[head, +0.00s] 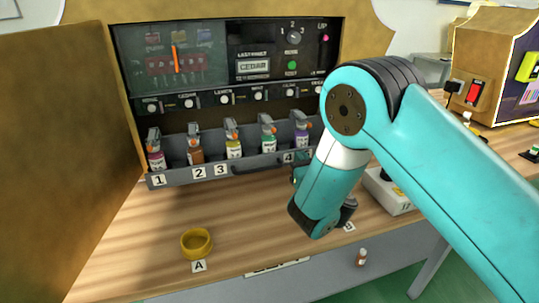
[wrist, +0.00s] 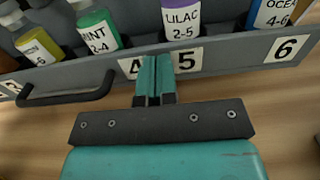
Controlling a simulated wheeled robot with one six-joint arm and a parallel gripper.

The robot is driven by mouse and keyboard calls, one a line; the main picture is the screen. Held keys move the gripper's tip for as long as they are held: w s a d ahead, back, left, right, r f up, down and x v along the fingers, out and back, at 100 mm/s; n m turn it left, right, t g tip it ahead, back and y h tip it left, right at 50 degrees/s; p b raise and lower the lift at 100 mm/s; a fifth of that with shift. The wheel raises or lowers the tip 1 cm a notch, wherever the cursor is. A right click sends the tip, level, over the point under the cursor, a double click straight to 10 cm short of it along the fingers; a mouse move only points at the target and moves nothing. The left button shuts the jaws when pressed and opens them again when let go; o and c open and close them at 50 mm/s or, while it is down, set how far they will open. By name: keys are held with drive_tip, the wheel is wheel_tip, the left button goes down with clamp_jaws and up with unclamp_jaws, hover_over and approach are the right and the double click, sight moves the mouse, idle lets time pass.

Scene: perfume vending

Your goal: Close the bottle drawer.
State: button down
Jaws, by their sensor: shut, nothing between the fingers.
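The bottle drawer (head: 178,178) is a grey tray pulled out from the front of the machine, with several labelled bottles standing in it. In the wrist view its front panel (wrist: 230,57) crosses the picture, with a black bar handle (wrist: 65,92) at left. My gripper (wrist: 156,60) is shut and empty. Its teal fingertips overlap the drawer front between the 4 and 5 labels, right of the handle and partly covering the 4. I cannot tell whether they touch the panel. In the head view my arm hides the right end of the drawer.
A yellow cup (head: 196,243) stands on the wooden counter by label A. A white box (head: 388,192) is partly hidden behind my arm. A control panel (head: 265,62) with knobs is above the drawer. A brown side panel (head: 65,150) stands at left. The counter before the drawer's left half is mostly clear.

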sight(291, 146)
drive_tip(key=shift+p+x, duration=1.05)
drive_tip(key=shift+p, duration=1.25)
drive_tip(key=p+x, duration=0.1)
drive_tip(key=p, duration=0.3)
drive_tip(key=shift+w+r+p, duration=0.15)
drive_tip(key=shift+w+p, duration=0.1)
drive_tip(key=shift+p, duration=0.1)
drive_tip(key=p+x, duration=0.2)
drive_tip(key=p, duration=0.3)
drive_tip(key=shift+w+a+p, duration=0.15)
drive_tip(key=shift+w+p, duration=0.25)
drive_tip(key=shift+w+a+f+b, duration=0.1)
drive_tip(key=shift+w+f+b, duration=0.15)
drive_tip(key=shift+w+b, duration=0.25)
drive_tip(key=shift+x, duration=1)
drive_tip(key=b+x, duration=0.5)
drive_tip(key=shift+a+f, duration=0.1)
drive_tip(key=shift+x, duration=0.95)
drive_tip(key=shift+s+p, duration=0.1)
drive_tip(key=shift+p, duration=0.25)
